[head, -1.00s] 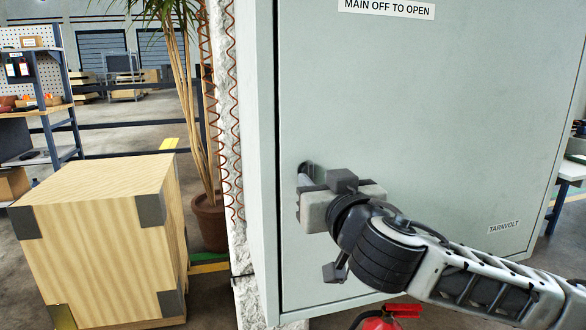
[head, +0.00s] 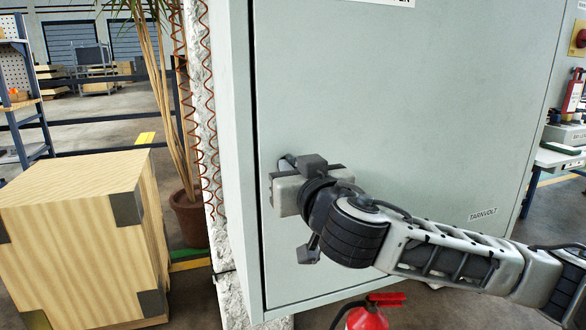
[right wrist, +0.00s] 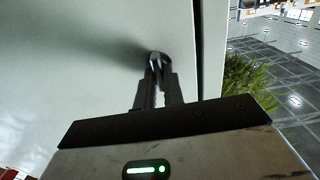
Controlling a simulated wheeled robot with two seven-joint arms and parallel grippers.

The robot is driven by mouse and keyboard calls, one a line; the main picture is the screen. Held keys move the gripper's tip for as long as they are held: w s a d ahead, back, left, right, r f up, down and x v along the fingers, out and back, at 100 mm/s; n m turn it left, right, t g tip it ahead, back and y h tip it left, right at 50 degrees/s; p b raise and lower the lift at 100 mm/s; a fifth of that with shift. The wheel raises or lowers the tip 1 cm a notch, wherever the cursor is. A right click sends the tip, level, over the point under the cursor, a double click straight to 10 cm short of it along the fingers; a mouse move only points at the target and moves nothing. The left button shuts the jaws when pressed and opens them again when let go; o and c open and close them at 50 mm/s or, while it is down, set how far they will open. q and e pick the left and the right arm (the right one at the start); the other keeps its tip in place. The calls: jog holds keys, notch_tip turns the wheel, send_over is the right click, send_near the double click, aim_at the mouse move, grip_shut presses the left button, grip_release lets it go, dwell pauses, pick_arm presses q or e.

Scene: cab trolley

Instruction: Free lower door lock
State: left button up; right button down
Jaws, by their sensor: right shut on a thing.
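The grey-green cabinet door (head: 400,130) is closed in its frame and fills the middle of the head view. A small dark lock handle (head: 287,161) sits low near the door's left edge, mostly covered by my gripper. My right gripper (head: 283,174) is at the handle, its wrist coming from the lower right. In the right wrist view, both fingers (right wrist: 158,82) are closed on the shiny handle (right wrist: 157,58), beside the dark door gap. I cannot tell how far the handle is turned. My left gripper is not in view.
A wooden crate (head: 85,235) with dark corners stands at the left. A potted plant (head: 188,215) and a rough white post (head: 208,120) with coiled red cable stand beside the cabinet. A red fire extinguisher (head: 367,318) is below the door.

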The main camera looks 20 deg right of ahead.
pick_arm(q)
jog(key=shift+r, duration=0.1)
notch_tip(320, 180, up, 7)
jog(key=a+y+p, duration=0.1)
jog(key=p, duration=1.3)
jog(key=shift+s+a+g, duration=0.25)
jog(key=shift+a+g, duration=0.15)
pick_arm(e)
jog(key=n, duration=1.8)
jog(key=shift+a+f, duration=0.2)
